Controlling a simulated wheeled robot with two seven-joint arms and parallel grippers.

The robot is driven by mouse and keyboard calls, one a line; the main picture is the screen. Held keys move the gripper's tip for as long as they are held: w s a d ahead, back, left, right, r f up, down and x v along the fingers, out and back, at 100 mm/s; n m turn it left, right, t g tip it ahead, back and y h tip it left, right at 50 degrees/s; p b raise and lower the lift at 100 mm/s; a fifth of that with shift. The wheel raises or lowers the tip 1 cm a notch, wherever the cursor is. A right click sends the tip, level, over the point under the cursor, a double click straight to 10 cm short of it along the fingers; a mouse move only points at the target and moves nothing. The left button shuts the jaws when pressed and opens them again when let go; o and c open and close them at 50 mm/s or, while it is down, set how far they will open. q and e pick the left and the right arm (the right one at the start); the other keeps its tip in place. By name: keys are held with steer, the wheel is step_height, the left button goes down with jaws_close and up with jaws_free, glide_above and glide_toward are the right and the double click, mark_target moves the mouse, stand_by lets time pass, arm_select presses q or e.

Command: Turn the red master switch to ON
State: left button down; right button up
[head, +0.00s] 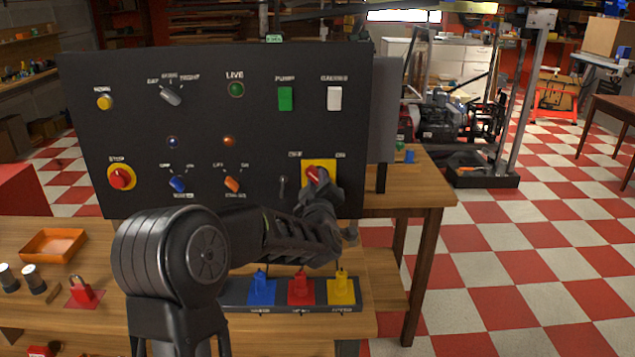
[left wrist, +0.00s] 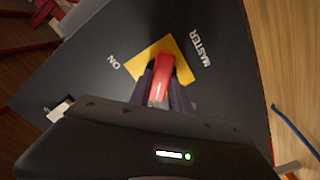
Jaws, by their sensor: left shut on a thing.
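The red master switch (head: 312,173) sits on a square yellow plate (head: 326,164) at the lower right of the black panel (head: 200,130). In the left wrist view, the red handle (left wrist: 160,76) lies between my two dark fingers, set diagonally to the edges of the yellow plate (left wrist: 145,59). An ON label and a MASTER label are readable beside the plate there. My left gripper (head: 319,184) is shut on the handle and hides its lower part in the head view. My right gripper is out of view.
A toggle (head: 282,186) and an orange knob (head: 232,184) sit left of the switch. Below, a rack (head: 235,290) carries blue, red and yellow pieces. An orange tray (head: 53,245) and a red padlock (head: 82,290) lie on the bench at left.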

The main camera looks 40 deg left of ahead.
arm_select(q)
steer(key=shift+m, duration=0.4)
steer(key=shift+w+d+m+p, duration=0.15)
steer(key=shift+m+p, duration=1.4)
steer(key=shift+m, duration=2.75)
steer(key=shift+w+d+m+p, duration=0.15)
steer(key=shift+m+p, duration=1.35)
steer(key=shift+m, duration=2.8)
steer(key=shift+s, duration=0.1)
steer(key=c, duration=1.2)
jaws_free()
